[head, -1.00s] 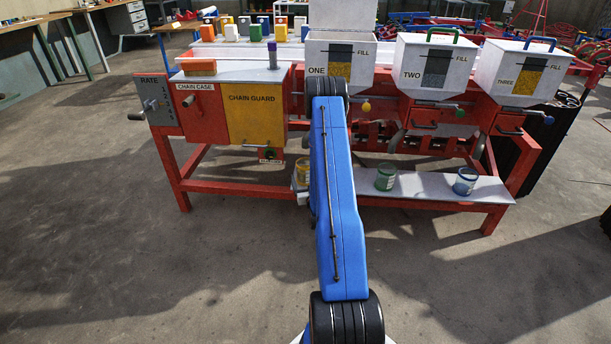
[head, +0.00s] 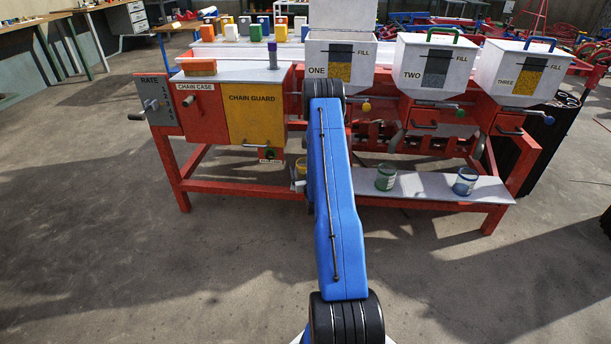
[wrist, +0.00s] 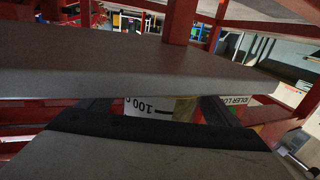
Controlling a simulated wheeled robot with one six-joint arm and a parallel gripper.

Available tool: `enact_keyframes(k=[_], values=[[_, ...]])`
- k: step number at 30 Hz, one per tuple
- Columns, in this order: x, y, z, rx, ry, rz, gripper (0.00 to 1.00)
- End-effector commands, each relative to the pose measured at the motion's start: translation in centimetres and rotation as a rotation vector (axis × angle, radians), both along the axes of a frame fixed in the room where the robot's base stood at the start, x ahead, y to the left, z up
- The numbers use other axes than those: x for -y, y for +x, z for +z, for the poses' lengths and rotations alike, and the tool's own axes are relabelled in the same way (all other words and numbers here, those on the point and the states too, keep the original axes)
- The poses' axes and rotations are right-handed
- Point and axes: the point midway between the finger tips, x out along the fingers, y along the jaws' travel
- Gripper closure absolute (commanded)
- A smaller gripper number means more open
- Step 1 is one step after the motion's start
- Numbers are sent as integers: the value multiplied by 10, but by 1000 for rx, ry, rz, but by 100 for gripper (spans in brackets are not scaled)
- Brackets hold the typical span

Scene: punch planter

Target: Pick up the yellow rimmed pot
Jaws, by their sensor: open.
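The yellow rimmed pot (head: 301,165) stands low at the left end of the white shelf, partly hidden behind my blue arm in the head view. My gripper is hidden behind the arm there. In the wrist view my gripper (wrist: 160,108) is open, with a grey, dark-edged part across the bottom. A broad grey slab (wrist: 130,62) lies above it; I cannot tell whether it is a finger or a board. In the gap, a white surface marked "100" (wrist: 148,108) and a yellowish piece (wrist: 186,108) show; I cannot tell whether they are the pot.
A green rimmed pot (head: 386,177) and a blue rimmed pot (head: 465,181) stand farther right on the white shelf (head: 425,187). The red frame (head: 240,188) surrounds the shelf. Three hoppers stand above. The floor in front is clear.

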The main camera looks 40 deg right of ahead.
Motion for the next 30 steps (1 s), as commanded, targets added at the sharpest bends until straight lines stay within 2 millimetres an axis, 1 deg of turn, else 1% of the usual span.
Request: enact_keyframes(k=[1,2,3,5,6,8,15,18,23,27,28,30], values=[[0,0,0,0,0,0,16],[0,0,0,0,0,0,23],[0,0,0,0,0,0,32],[0,0,0,0,0,0,47],[0,0,0,0,0,0,56],[0,0,0,0,0,0,70],[0,0,1,1,-1,0,71],[0,0,5,2,-1,0,71],[0,0,18,2,-1,0,71],[0,0,38,3,-2,0,71],[-2,-4,38,1,-1,0,71],[-11,-18,35,-2,1,0,71]])
